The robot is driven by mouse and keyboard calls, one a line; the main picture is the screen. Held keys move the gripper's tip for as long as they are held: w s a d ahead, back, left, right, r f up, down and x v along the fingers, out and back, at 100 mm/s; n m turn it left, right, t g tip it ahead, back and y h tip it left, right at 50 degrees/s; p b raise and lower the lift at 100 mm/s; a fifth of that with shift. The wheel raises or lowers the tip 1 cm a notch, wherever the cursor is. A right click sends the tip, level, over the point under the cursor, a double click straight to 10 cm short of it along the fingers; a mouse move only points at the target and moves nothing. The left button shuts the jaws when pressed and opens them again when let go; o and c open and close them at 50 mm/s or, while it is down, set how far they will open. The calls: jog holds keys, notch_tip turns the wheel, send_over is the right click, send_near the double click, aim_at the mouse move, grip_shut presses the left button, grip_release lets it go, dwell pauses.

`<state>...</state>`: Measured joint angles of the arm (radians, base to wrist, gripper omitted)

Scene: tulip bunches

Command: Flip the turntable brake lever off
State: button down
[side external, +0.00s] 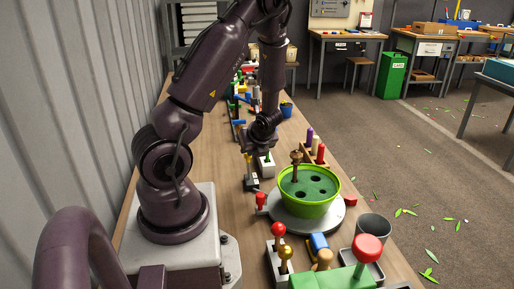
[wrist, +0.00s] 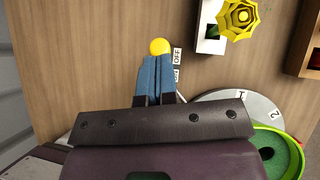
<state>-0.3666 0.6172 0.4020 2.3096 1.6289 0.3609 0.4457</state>
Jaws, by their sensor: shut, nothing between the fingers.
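The brake lever shows in the wrist view as a round yellow knob (wrist: 160,46), just beyond my fingertips. An OFF label (wrist: 177,57) lies at its right, with a second label (wrist: 176,75), partly hidden, below it. My gripper (wrist: 154,65) is shut and empty, its blue fingers pointing at the knob; I cannot tell whether they touch it.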

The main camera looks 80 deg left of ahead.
jog(key=a+r+v, duration=0.1)
jog(key=v, duration=0.8)
jog(key=shift+a, duration=0.2)
jog(key=shift+f, duration=0.1)
jog(key=d+r+n+t+h, duration=0.3)
jog(key=d+r+n, duration=0.4)
jog(key=d, duration=0.5)
jog(key=d+r+n+t+h, duration=0.4)
jog(key=d+r+n, duration=0.4)
jog(key=d, duration=0.5)
jog(key=shift+s+d+r+n+t, duration=0.3)
jog(key=shift+r, duration=0.35)
